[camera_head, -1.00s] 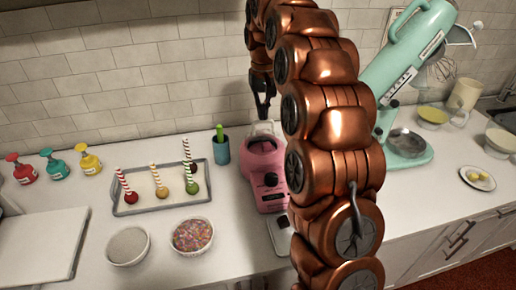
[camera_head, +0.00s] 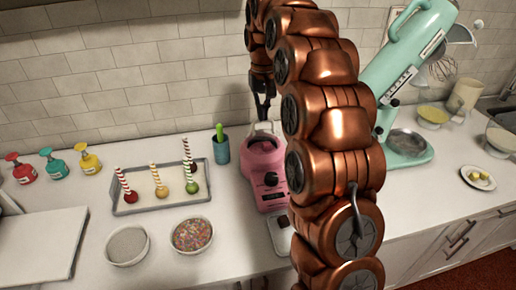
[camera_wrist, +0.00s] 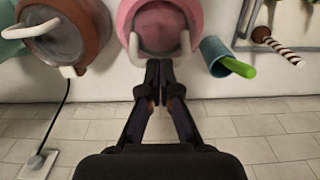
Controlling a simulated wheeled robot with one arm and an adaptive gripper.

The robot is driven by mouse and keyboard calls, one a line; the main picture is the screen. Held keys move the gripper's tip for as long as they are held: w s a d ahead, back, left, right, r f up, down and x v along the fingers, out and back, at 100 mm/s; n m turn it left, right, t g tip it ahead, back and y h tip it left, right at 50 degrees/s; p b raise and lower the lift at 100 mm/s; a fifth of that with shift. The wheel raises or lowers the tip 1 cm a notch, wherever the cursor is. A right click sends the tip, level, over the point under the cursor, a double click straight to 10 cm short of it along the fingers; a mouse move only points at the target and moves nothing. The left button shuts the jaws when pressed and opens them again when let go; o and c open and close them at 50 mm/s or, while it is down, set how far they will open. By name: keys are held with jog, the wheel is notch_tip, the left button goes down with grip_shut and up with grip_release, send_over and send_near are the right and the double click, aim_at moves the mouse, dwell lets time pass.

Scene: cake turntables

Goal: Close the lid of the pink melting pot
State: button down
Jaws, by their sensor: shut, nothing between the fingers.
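The pink melting pot (camera_head: 260,188) stands on the counter near the wall, partly hidden by my arm in the head view. Its round top shows reddish-brown, with a pale arc at its back edge. I cannot clearly tell the lid's angle. In the wrist view the pink pot (camera_wrist: 126,14) is at the top middle, with a white curved handle (camera_wrist: 186,42) around its near side. My gripper (camera_head: 263,117) is above and behind the pot in the head view. In the wrist view my gripper (camera_wrist: 159,64) is shut and empty, its tips close to the pot's near edge; contact is unclear.
A blue cup (camera_head: 221,152) with a green tool stands just left of the pot. A tray (camera_head: 130,208) of cake pops and two bowls are further left. The teal mixer (camera_head: 415,50) is right. In the wrist view a brown pot (camera_wrist: 92,30) sits left of the pink one.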

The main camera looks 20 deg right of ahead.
aim_at(264, 133)
jog(key=shift+f, duration=0.55)
jog(key=shift+s+a+f+b, duration=0.1)
jog(key=shift+s+f+b, duration=0.5)
jog(key=shift+b, duration=0.2)
jog(key=shift+s+a+f+b, duration=0.1)
jog(key=shift+s+f+b, duration=0.35)
jog(key=shift+f+b, duration=0.1)
